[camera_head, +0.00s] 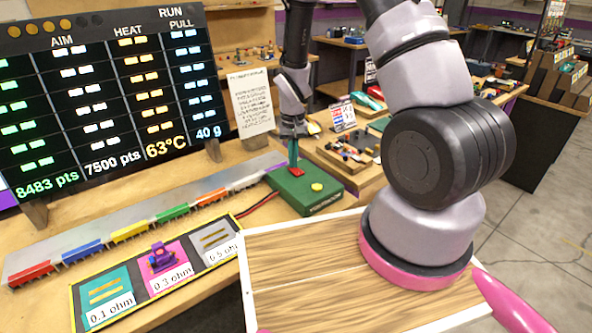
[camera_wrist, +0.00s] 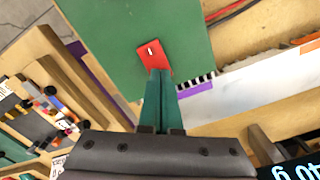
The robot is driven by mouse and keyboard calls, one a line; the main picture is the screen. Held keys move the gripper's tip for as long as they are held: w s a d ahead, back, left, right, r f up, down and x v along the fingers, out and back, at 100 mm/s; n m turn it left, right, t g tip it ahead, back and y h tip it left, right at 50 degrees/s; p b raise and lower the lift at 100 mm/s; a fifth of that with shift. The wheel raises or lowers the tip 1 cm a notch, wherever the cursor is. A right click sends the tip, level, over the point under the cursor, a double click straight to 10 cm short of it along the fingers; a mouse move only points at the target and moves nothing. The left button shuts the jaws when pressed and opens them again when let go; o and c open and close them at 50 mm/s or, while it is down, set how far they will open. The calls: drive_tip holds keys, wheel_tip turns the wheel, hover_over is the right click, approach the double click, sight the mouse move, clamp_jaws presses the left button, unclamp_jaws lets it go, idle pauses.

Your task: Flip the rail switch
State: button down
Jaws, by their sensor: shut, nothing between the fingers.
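The rail switch is a small red rocker (camera_head: 297,172) with a white mark, on top of a green box (camera_head: 318,203). The box also carries a round yellow button (camera_head: 317,187). My gripper (camera_head: 293,164) points down with its teal fingers shut and empty, right at the red rocker. In the wrist view, the fingertips (camera_wrist: 159,76) overlap the near edge of the red rocker (camera_wrist: 150,56) on the green box top (camera_wrist: 100,30). I cannot tell whether they touch it. Part of the rocker is hidden behind the fingers.
A long grey rail (camera_head: 120,228) with coloured blocks runs left of the box. In front is a tray (camera_head: 112,293) with resistor cards and a purple clip (camera_head: 162,259). Red and black wires (camera_head: 258,205) leave the box. A score board (camera_head: 100,95) stands behind at left.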

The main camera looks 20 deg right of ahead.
drive_tip(key=shift+f, duration=0.15)
drive_tip(key=shift+r, duration=3.5)
